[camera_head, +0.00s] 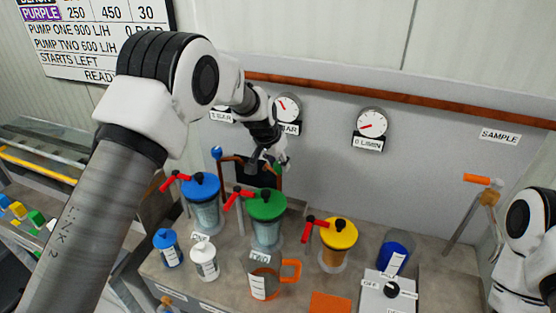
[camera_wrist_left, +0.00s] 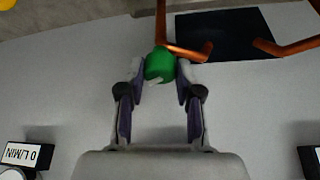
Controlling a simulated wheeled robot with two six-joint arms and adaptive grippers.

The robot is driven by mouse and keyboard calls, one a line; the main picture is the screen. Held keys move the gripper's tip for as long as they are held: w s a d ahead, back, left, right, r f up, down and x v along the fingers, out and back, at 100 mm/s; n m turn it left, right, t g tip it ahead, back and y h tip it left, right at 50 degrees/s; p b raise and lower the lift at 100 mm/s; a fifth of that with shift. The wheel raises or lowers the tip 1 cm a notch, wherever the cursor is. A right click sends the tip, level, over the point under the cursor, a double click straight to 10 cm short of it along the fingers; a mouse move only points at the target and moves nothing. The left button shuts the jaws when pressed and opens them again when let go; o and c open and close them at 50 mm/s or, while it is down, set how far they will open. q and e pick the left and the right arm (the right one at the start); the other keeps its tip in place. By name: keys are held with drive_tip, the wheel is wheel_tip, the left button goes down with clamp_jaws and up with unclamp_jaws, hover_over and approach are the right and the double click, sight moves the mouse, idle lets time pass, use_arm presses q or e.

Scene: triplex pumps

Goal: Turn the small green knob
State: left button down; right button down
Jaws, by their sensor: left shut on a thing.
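The small green knob (camera_wrist_left: 160,64) shows in the left wrist view, with a pale pointer mark on it, beside a copper pipe (camera_wrist_left: 161,20). My left gripper (camera_wrist_left: 160,80) is shut on it, with one finger on each side and the fingertips against its flanks. In the head view my left gripper (camera_head: 270,160) is at the copper pipework in front of the wall, above the green-lidded pump (camera_head: 266,206).
A blue-lidded pump (camera_head: 203,188) and a yellow-lidded pump (camera_head: 338,236) with red handles stand on the bench. A blue knob (camera_head: 216,152) is left of the gripper. Gauges (camera_head: 372,123) hang on the wall. A jug (camera_head: 264,276) and small bottles (camera_head: 204,260) stand in front.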

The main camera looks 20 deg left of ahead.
use_arm(q)
drive_tip(key=m+b, duration=0.1)
drive_tip(key=m, duration=0.1)
drive_tip(key=shift+a+f+m+g+h+b, duration=0.1)
drive_tip(key=shift+f+m+g+h+b, duration=0.2)
drive_tip(key=shift+f+h+b, duration=0.1)
drive_tip(key=shift+r+m+h+b, duration=0.1)
drive_tip(key=shift+m+h+b, duration=0.3)
drive_tip(key=shift+m+b, duration=0.65)
drive_tip(key=shift+m+g, duration=0.3)
drive_tip(key=shift+m, duration=0.15)
drive_tip(key=c, duration=0.8)
unclamp_jaws()
drive_tip(key=shift+w, duration=0.2)
drive_tip(key=v, duration=1.2)
drive_tip(key=shift+p, duration=0.3)
